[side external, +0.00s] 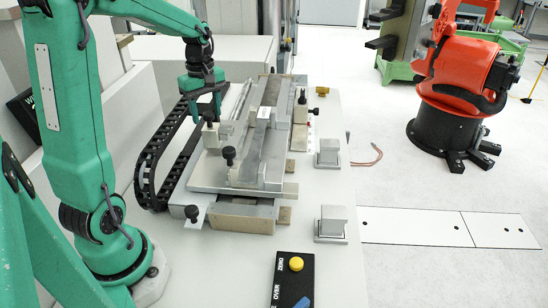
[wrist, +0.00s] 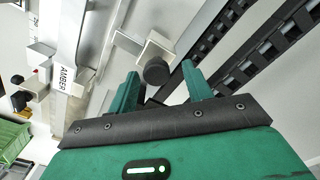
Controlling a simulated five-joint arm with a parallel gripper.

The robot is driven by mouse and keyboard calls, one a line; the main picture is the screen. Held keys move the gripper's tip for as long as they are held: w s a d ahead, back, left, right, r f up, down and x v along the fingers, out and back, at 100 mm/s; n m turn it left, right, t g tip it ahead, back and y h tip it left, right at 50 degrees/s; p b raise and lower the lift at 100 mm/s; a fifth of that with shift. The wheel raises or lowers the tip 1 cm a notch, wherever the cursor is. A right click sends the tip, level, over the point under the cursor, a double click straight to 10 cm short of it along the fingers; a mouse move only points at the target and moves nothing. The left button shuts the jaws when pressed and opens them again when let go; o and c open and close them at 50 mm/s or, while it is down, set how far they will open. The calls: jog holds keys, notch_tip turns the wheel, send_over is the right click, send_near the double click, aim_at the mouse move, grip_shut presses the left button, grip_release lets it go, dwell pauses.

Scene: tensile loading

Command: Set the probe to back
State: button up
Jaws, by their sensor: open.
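My gripper (side external: 205,106) is open above the left side of the metal rig (side external: 222,174). In the wrist view its two green fingers (wrist: 160,74) point at a black round knob (wrist: 157,71) on a pale metal bracket (wrist: 158,48). The knob appears between the fingertips, not gripped; whether they touch it I cannot tell. The same knob shows just under the gripper in the side view (side external: 208,116). Similar black knobs stand at the rig's front (side external: 228,153) and front left corner (side external: 191,212). No part is marked as the probe.
A black cable chain (side external: 160,160) runs along the rig's left side. A long bar with an AMBER label (wrist: 66,80) crosses the rig. Two metal blocks (side external: 328,150) (side external: 332,220) stand on the right. A black panel (side external: 293,280) with a yellow knob is at the front.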

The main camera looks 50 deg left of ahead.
jog(key=shift+r, duration=3.9)
jog(key=s+d+m+t, duration=0.2)
jog(key=s+d+m, duration=0.3)
jog(key=d+m, duration=0.4)
jog(key=s+d+f+m+t, duration=0.1)
jog(key=s+d+m+t, duration=0.2)
jog(key=s+d+m, duration=0.3)
jog(key=shift+d+m+t, duration=0.3)
jog(key=shift+d+m, duration=1.2)
jog(key=shift+d, duration=1.05)
jog(key=shift+s, duration=0.1)
